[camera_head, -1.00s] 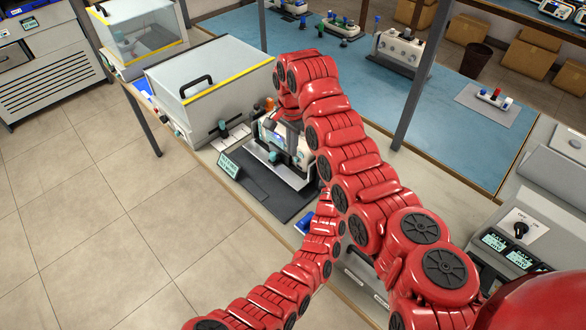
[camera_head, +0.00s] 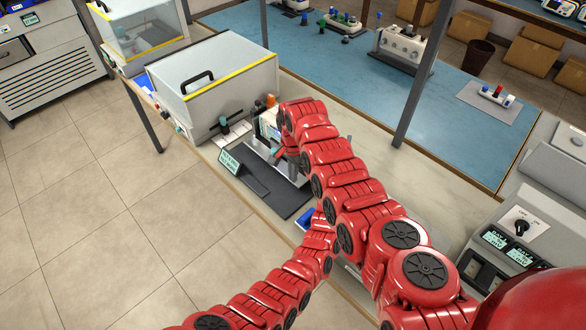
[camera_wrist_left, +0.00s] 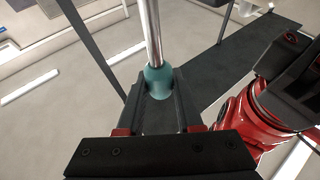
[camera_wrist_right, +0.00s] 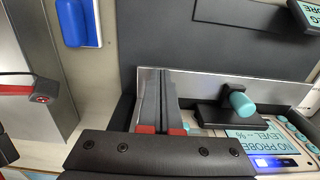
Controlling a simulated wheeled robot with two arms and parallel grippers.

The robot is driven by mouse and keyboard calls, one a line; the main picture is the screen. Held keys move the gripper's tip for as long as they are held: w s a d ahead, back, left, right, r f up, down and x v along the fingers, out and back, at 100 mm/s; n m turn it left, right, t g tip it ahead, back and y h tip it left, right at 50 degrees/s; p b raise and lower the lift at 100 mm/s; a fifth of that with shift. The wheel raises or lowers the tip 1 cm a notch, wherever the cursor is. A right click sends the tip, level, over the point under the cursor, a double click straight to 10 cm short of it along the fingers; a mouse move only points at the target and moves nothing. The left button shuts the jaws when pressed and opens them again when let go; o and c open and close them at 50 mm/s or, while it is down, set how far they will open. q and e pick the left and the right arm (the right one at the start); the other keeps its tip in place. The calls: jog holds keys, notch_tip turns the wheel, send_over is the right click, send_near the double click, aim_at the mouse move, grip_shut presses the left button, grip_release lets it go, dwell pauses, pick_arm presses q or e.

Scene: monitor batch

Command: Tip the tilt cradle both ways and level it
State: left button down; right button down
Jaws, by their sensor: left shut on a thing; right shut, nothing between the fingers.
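The equipment with a pale front (camera_head: 262,131) stands on a dark mat (camera_head: 292,202) in the head view, partly behind my red arm; I cannot make out the cradle's tilt. In the left wrist view my left gripper (camera_wrist_left: 158,82) is shut on a teal knob (camera_wrist_left: 157,74) at the end of a metal rod (camera_wrist_left: 152,30). In the head view this gripper is hidden. My right gripper (camera_wrist_right: 161,75) is shut and empty in front of a metal strip (camera_wrist_right: 205,84). A teal-ended handle (camera_wrist_right: 240,102) and a panel reading NO PROBE (camera_wrist_right: 265,147) are to its right.
A small sign (camera_head: 229,161) is at the mat's left edge. A blue object (camera_wrist_right: 72,22) lies near it. A post (camera_head: 410,85) rises on the right. A switch box (camera_head: 518,228) stands at right.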

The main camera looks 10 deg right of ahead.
jog(key=shift+f, duration=0.15)
jog(key=shift+s+f, duration=0.1)
jog(key=shift+f, duration=0.2)
pick_arm(q)
jog(key=shift+s+r, duration=0.2)
jog(key=shift+r, duration=0.05)
pick_arm(e)
jog(key=shift+s+f+t+h, duration=0.1)
jog(key=shift+f+t+h, duration=0.15)
jog(key=shift+t+h, duration=0.05)
jog(key=shift+a, duration=0.1)
pick_arm(q)
jog(key=c, duration=0.9)
grip_release()
pick_arm(e)
jog(key=shift+f, duration=0.1)
pick_arm(q)
jog(key=o, duration=0.3)
jog(key=shift+w+d+f, duration=0.15)
jog(key=shift+w+f, duration=0.05)
pick_arm(e)
jog(key=shift+f, duration=0.15)
pick_arm(q)
jog(key=shift+a, duration=0.2)
